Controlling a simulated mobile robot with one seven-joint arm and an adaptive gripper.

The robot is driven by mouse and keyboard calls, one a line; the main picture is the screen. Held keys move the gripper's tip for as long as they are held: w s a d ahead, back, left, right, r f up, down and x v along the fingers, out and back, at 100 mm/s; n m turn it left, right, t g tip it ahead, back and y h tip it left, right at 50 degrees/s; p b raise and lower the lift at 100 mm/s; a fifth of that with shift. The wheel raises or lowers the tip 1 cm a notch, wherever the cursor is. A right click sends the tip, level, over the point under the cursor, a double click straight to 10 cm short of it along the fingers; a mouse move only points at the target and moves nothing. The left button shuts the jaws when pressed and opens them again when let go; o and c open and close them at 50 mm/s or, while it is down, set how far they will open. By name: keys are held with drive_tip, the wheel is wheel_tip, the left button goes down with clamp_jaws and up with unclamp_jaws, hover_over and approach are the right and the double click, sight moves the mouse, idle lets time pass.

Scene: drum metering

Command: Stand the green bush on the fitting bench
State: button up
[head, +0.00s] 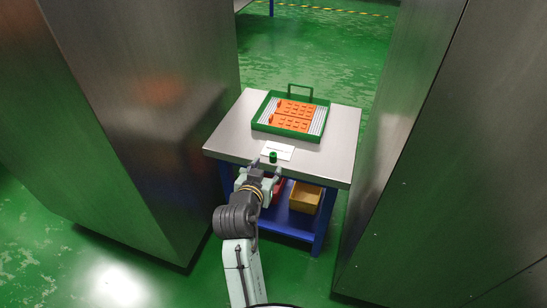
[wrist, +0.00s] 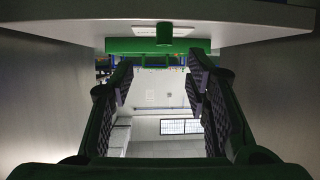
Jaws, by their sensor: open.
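The green bush (head: 273,157) is a small cylinder standing upright on the steel top of the bench (head: 232,138), near its front edge, by a white card (head: 279,150). In the wrist view, which looks upside down, the bush (wrist: 164,34) shows against the card (wrist: 148,30), with the bench top (wrist: 235,22) above it. My gripper (head: 269,166) is at the front edge of the bench, close to the bush. In the wrist view my gripper (wrist: 160,78) has its fingers wide apart with nothing between them; the bush appears off the line between the fingertips.
A green tray (head: 322,125) with orange blocks (head: 293,116) and a handle stands behind the card. A yellow bin (head: 305,197) sits on the blue lower shelf. Tall metal cabinets (head: 140,110) and (head: 420,150) flank the bench closely. The bench top right of the card is clear.

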sight(273, 155)
drive_tip(key=x, duration=0.3)
drive_tip(key=p+x, duration=0.1)
drive_tip(key=x, duration=0.2)
drive_tip(key=p+x, duration=0.1)
drive_tip(key=x, duration=0.3)
drive_tip(key=shift+w+a, duration=0.15)
drive_tip(key=shift+a, duration=0.1)
drive_tip(key=shift+c, duration=0.3)
clamp_jaws()
